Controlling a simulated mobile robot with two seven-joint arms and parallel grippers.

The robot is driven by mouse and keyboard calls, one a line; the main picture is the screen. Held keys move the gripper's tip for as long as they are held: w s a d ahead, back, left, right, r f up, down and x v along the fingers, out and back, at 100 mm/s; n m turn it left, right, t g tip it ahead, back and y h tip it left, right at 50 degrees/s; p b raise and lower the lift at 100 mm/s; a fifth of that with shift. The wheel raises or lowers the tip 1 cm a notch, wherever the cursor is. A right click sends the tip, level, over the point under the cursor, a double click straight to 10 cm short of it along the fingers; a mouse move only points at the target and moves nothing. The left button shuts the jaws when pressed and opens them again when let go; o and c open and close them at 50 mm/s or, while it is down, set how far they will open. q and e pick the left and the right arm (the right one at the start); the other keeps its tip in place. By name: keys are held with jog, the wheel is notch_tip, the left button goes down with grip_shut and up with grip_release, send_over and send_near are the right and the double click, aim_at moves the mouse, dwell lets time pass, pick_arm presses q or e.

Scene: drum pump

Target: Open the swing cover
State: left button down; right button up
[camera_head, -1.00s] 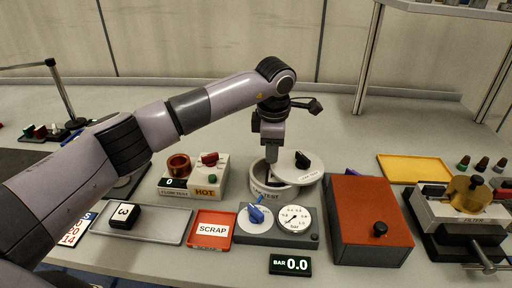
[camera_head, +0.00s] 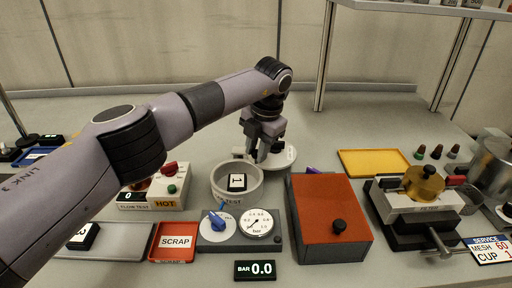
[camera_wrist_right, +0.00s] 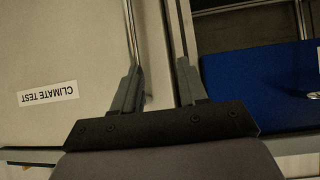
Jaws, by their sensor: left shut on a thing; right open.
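The swing cover (camera_head: 288,160) is a pale round lid at the back right of a round white pot (camera_head: 237,199) marked TEST. It is turned aside, so the pot's mouth is open. A block with a white label marked 1 (camera_head: 237,181) shows inside the pot. My left gripper (camera_head: 262,155) is over the cover, shut on its dark knob, which the fingers mostly hide. My right gripper (camera_wrist_right: 160,92) shows only in the right wrist view. It is open, with nothing between its fingers.
A gauge panel with a blue knob (camera_head: 219,222) stands in front of the pot. A yellow tray (camera_head: 374,163) lies farther right. A CLIMATE TEST label (camera_wrist_right: 48,94) is near my right gripper.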

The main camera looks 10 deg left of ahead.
pick_arm(q)
jog(key=shift+w+d+r+n, duration=0.1)
jog(key=shift+w+d+n, duration=0.2)
jog(key=shift+n, duration=0.2)
jog(key=c, duration=0.9)
grip_release()
jog(key=shift+a, duration=0.1)
jog(key=r, duration=0.2)
jog(key=d+r, duration=0.1)
jog(key=r, duration=0.4)
jog(key=shift+s+d, duration=0.15)
jog(key=shift+s, duration=0.1)
